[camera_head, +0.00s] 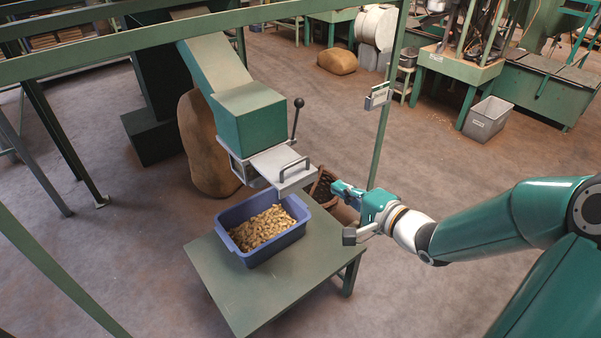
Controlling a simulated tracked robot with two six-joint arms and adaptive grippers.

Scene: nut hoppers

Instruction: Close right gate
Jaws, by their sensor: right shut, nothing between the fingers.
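One green hopper box (249,116) shows, fed by a sloping chute. At its lower front is a grey metal gate plate (272,160) with a dark bar handle (293,168). The plate sticks out from the box over the far edge of a blue bin. A black-knobbed lever (296,117) stands upright beside the box. My right gripper (337,187) is shut and empty, to the right of the gate handle and apart from it, pointing left. My left gripper is out of view.
The blue bin (282,245), holding nuts, stands on a green table (222,285) below the gate. A green post (388,100) rises behind the gripper. A brown sack (203,150) stands left of the hopper.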

